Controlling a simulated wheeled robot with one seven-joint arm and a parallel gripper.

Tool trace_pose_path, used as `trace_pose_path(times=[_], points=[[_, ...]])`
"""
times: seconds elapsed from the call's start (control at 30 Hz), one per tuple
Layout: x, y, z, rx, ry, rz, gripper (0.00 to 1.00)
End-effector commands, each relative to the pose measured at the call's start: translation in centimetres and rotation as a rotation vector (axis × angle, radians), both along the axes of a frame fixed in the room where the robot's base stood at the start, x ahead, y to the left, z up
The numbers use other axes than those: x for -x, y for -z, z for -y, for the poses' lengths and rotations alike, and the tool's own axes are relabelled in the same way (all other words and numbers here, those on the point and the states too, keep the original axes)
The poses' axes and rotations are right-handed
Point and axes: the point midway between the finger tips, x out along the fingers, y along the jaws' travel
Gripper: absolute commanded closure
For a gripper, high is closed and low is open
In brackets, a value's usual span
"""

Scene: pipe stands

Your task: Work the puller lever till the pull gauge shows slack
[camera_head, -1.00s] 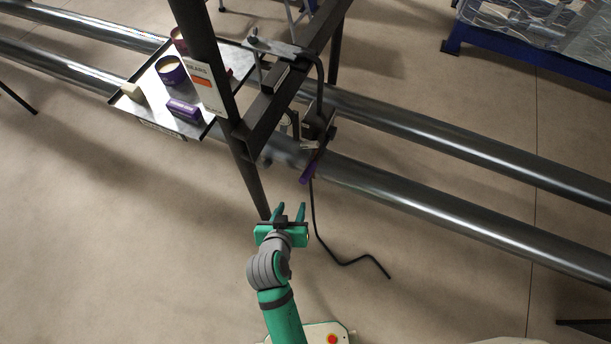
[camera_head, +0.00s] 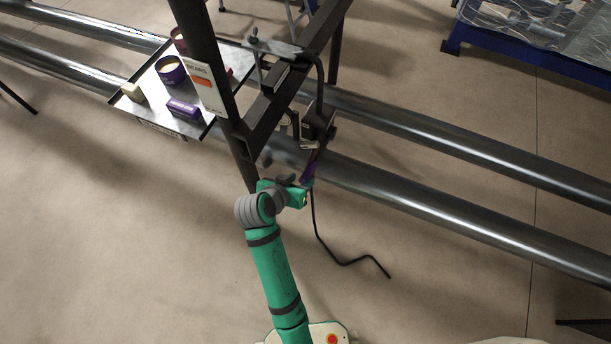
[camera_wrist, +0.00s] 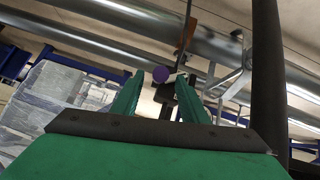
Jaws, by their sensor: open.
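The puller (camera_head: 318,122) hangs on the dark frame above the near pipe. Its lever has a purple grip (camera_head: 308,174), partly hidden by my gripper in the head view. In the wrist view the round purple grip end (camera_wrist: 161,74) shows between my fingers, nearer the left one. My gripper (camera_wrist: 163,95) is open with green fingers either side of the grip; I cannot tell whether they touch it. In the head view my gripper (camera_head: 303,184) is at the lever's lower end. I cannot make out the pull gauge's reading.
Two long pipes (camera_head: 450,203) cross the scene. A black bent rod or hose (camera_head: 345,263) hangs down below the puller.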

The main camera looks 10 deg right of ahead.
Motion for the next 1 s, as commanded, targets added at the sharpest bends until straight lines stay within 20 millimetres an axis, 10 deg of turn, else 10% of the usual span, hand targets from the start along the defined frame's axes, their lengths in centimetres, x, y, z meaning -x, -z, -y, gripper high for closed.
trace_pose_path(times=[0.7,0.87,1.0], points=[[-2.8,3.4,2.1,-0.001,-0.002,0.001,0.6],[-2.8,3.4,2.0,0.0,-0.001,0.001,0.96],[-2.8,3.4,2.0,0.0,-0.001,0.001,1.0]])
